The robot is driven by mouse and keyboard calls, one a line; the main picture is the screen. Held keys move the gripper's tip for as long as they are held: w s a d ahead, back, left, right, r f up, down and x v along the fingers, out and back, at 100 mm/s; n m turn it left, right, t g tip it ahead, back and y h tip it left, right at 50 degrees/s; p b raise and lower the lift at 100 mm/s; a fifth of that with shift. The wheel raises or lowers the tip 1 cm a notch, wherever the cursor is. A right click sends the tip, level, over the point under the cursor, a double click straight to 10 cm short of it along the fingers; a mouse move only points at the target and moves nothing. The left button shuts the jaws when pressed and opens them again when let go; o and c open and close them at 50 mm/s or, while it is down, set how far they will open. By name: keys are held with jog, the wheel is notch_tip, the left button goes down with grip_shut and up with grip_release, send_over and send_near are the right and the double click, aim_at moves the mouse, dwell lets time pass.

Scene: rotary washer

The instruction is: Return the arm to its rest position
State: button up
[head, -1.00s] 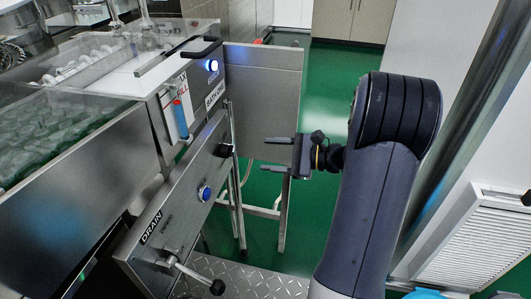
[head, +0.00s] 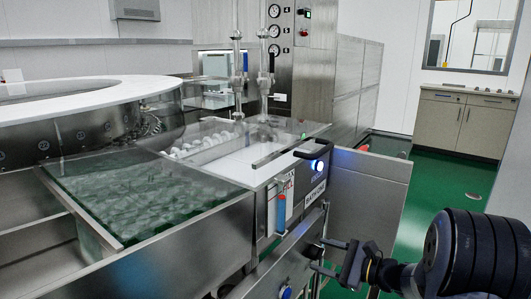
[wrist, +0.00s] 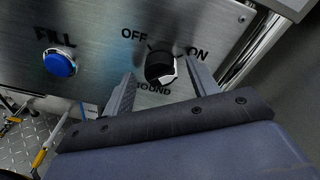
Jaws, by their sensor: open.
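My gripper (head: 318,254) is open, in front of the lower panel at the lower right of the head view. In the wrist view, the gripper (wrist: 160,72) has one finger on each side of a dark knob (wrist: 160,66), with gaps between the fingers and the knob. I cannot tell how far past the knob's face the fingertips reach. The knob is marked OFF, ON and SOUND. Nothing is held. My arm is bent at the bottom right of the head view and mostly cut off by its edge.
A blue FILL button (wrist: 60,62) sits left of the knob. The upper panel (head: 303,180) has a lit blue button (head: 319,165) and a black handle (head: 312,151). A steel side plate (head: 365,205) stands behind my gripper. Green floor (head: 440,190) is open to the right.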

jog(key=shift+w+a+f, duration=0.15)
jog(key=shift+a, duration=0.05)
jog(key=shift+b, duration=0.3)
jog(key=shift+r+p, duration=0.2)
jog(key=shift+p, duration=0.1)
